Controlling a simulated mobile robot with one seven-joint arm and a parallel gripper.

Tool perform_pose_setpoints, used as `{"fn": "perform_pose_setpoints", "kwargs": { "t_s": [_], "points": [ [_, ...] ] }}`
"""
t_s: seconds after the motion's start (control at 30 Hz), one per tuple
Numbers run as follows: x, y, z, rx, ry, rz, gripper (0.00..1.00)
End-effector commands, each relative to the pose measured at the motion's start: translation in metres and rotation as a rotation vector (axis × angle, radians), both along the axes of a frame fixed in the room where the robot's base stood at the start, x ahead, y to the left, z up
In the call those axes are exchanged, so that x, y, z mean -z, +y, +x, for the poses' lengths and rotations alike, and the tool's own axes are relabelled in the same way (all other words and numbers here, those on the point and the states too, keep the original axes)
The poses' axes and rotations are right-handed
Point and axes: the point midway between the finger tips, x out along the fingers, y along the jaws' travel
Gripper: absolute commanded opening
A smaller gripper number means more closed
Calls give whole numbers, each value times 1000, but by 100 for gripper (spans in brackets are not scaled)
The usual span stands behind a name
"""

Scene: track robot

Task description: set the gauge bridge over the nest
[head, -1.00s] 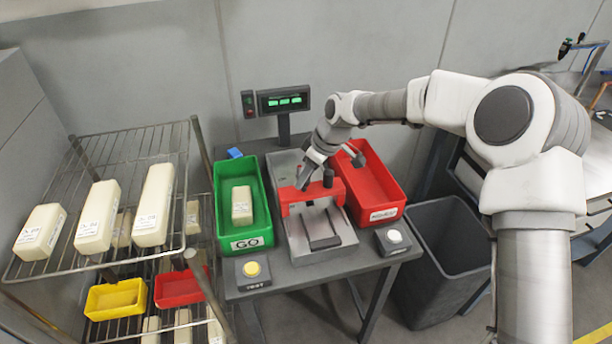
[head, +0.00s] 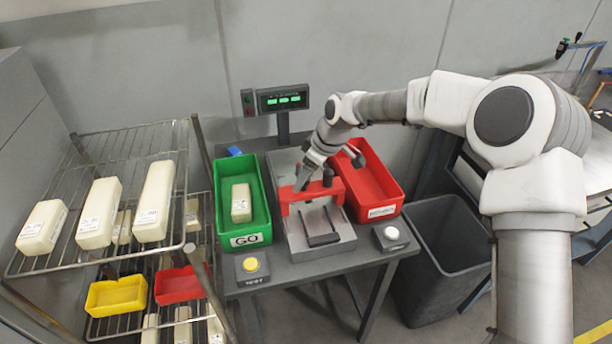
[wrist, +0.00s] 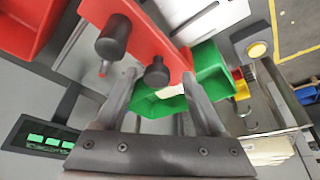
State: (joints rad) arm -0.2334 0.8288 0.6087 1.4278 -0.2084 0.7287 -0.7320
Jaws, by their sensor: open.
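The gauge bridge (head: 335,190) is a red beam with black knobs, standing upright across the grey fixture plate on the table. The nest (head: 318,226) seems to be the dark slotted part of that plate, in front of the bridge. My gripper (head: 303,183) is at the bridge's left half, pointing down. In the wrist view my gripper (wrist: 158,76) is open, its two fingers on either side of the smaller black knob (wrist: 157,71) of the bridge. The larger black knob (wrist: 112,40) is outside the fingers. I cannot tell whether a finger touches the bridge.
A green GO bin (head: 262,215) holding one pale block stands left of the fixture, a red bin (head: 383,200) right. A yellow button (head: 251,264) and a white button (head: 391,233) sit at the table front. A display (head: 283,100) stands behind; a wire rack (head: 120,262) is left.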

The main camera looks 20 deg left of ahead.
Motion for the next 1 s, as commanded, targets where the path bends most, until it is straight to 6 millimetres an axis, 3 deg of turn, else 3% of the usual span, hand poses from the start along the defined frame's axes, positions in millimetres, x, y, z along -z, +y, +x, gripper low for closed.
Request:
{"fn": "perform_pose_setpoints", "kwargs": {
  "t_s": [0.27, 0.8, 1.0],
  "points": [
    [-12, -4, 1, 2, -4, 3, 72],
    [-126, -52, -3, 3, -4, 2, 72],
    [-153, -63, -4, 1, -3, 1, 72]
  ]
}}
